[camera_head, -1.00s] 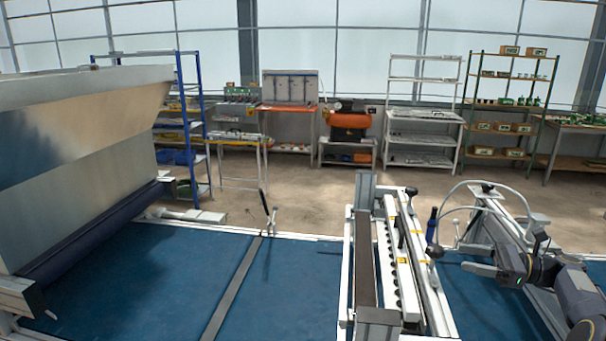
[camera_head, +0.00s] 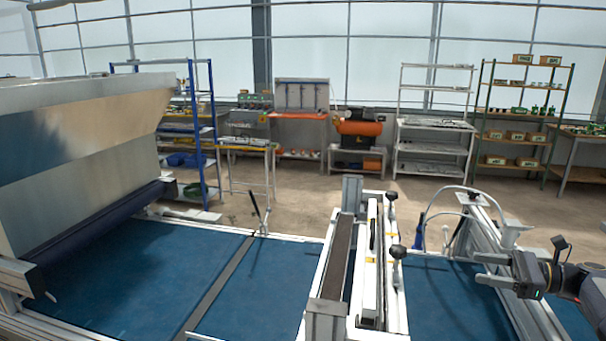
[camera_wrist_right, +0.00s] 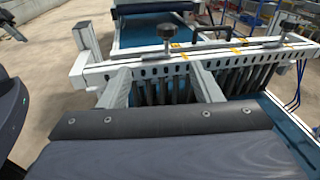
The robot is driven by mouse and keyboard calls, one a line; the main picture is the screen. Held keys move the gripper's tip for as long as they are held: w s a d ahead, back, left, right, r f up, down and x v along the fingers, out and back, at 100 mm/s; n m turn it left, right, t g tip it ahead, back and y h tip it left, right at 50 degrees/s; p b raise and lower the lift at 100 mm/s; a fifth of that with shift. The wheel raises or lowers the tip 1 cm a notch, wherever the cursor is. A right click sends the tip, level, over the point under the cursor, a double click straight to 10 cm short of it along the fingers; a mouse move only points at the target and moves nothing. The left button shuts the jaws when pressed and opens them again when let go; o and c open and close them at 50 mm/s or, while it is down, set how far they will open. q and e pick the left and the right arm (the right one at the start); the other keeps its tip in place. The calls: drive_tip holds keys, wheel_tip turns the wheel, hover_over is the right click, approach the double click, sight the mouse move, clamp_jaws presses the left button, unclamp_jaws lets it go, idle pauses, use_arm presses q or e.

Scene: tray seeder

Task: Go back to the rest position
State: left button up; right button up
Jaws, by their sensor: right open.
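My right gripper (camera_head: 485,269) is at the right of the head view, with its two fingers apart and pointing left. Nothing shows between them. It is to the right of the seeder's white bar assembly (camera_head: 371,285) and apart from it in that view. Black knobs (camera_head: 397,253) stand on the bar assembly. My left gripper is not in view.
A large metal hopper (camera_head: 75,150) stands at the left over the blue belt (camera_head: 120,275). A white post frame (camera_head: 480,235) with a grey hose stands close to my right gripper. Shelves (camera_head: 435,125) and an orange compressor (camera_head: 360,128) are at the back, with open floor before them.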

drive_tip(key=s+a+r+n+g+h, duration=0.1)
drive_tip(key=s+a+r+n+h, duration=0.2)
drive_tip(key=s+a, duration=0.35)
drive_tip(key=s+a+r+n+g+h, duration=0.2)
drive_tip(key=s+a+n, duration=0.35)
drive_tip(key=a, duration=0.25)
drive_tip(key=s+a+f+n+h, duration=0.2)
drive_tip(key=s+f+n, duration=0.2)
drive_tip(key=s, duration=0.3)
drive_tip(key=s+a+f+n+t+h, duration=0.1)
drive_tip(key=s+a+f+n+h, duration=0.1)
drive_tip(key=s+f+n, duration=0.2)
drive_tip(key=s+a+f+n+h, duration=0.2)
drive_tip(key=s+a+f+n, duration=0.1)
drive_tip(key=s, duration=0.8)
drive_tip(key=shift+f+n+t+h, duration=0.3)
drive_tip(key=shift+f+n+h, duration=0.1)
drive_tip(key=shift+f+n, duration=0.2)
